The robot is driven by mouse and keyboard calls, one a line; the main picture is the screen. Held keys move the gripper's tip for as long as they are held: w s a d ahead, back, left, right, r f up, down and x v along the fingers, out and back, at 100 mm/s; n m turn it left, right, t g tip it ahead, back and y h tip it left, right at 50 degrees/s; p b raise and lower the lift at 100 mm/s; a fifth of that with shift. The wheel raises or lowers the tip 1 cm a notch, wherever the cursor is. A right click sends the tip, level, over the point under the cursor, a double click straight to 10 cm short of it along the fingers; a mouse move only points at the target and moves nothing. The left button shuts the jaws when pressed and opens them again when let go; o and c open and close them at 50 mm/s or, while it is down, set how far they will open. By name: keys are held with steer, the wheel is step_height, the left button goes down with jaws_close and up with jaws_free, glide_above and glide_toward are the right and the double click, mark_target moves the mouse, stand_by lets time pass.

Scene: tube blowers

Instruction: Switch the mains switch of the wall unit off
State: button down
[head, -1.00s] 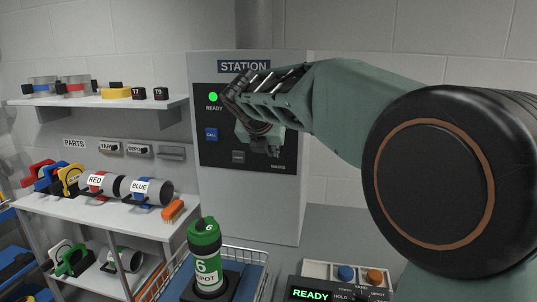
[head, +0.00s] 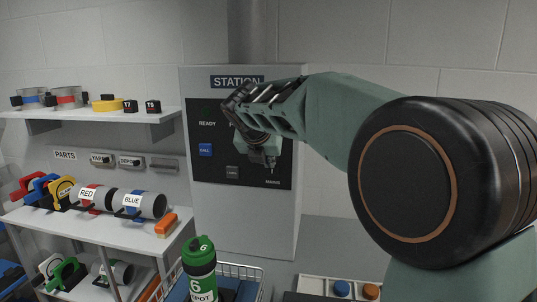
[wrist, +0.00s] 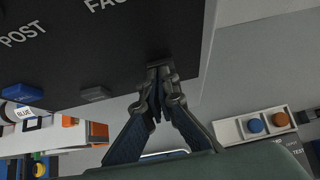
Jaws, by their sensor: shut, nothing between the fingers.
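The wall unit (head: 245,222) is a grey cabinet marked STATION with a black front panel (head: 205,172). Its READY lamp spot shows no green light. The MAINS label (head: 272,183) is at the panel's lower right. The mains switch is not clearly visible; my gripper covers the area just above that label. My gripper (head: 271,164) is shut and empty, pointing down in front of the panel. In the wrist view its fingertips (wrist: 159,73) meet at the panel's edge, over a small dark part. I cannot tell whether they touch it.
A blue CALL button (head: 205,150) and a grey button (head: 232,172) are on the panel. Shelves with parts (head: 90,118) stand at the left. A green bottle (head: 200,262) stands in front of the unit. A console with blue and orange buttons (head: 342,289) is lower right.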

steer(key=shift+w+r, duration=0.1)
steer(key=shift+r, duration=0.1)
steer(key=shift+r+p, duration=0.7)
steer(key=shift+p, duration=0.3)
